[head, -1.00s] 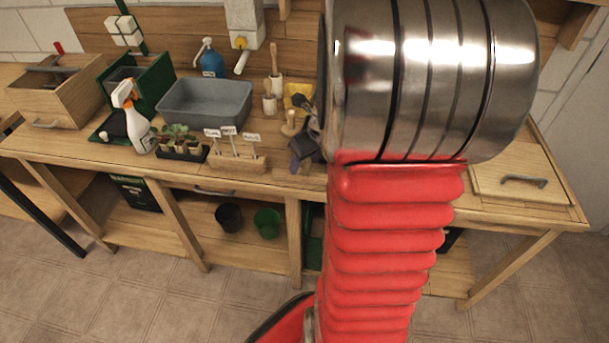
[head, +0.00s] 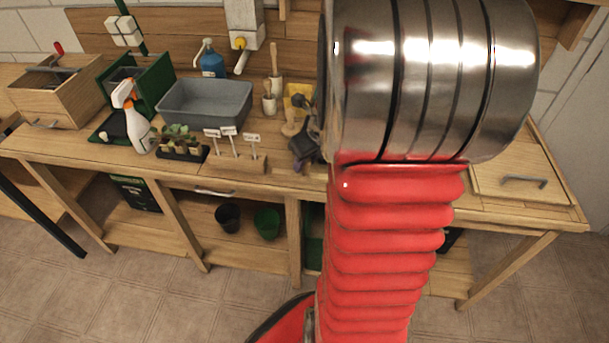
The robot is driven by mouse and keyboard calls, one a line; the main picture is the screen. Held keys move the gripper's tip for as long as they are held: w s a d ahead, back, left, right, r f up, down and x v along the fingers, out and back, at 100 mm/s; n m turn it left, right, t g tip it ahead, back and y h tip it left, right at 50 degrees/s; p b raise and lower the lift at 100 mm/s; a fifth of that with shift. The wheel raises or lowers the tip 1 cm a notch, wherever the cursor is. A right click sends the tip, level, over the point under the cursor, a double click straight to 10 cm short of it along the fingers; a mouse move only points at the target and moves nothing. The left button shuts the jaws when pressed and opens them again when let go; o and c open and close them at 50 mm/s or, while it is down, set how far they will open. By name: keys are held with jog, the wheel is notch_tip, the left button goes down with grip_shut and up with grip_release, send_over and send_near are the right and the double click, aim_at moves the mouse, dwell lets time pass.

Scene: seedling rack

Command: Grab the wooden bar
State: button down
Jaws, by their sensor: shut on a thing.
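A low wooden bar (head: 237,163) lies at the front of the bench, with several small white label tags standing up from it. My gripper (head: 301,130) is right of the bar, with a gap between them in the picture. It shows as dark parts at the left edge of my large steel arm link, which hides much of it. A small light wooden piece (head: 290,124) shows at the jaws. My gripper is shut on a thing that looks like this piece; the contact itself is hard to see.
Left of the bar are a seedling tray (head: 181,150), a spray bottle (head: 138,125) and a grey basin (head: 205,100). Behind my gripper stand wooden-handled tools in small pots (head: 269,104). Dark and green pots (head: 267,222) sit on the lower shelf. The front right benchtop is mostly clear.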

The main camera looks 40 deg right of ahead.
jog(key=shift+r, duration=0.1)
notch_tip(320, 180, up, 10)
jog(key=shift+f, duration=0.1)
dwell(0.5)
dwell(0.4)
jog(key=c, duration=2)
grip_release()
jog(key=c, duration=0.4)
jog(key=shift+o, duration=0.2)
jog(key=shift+s, duration=0.1)
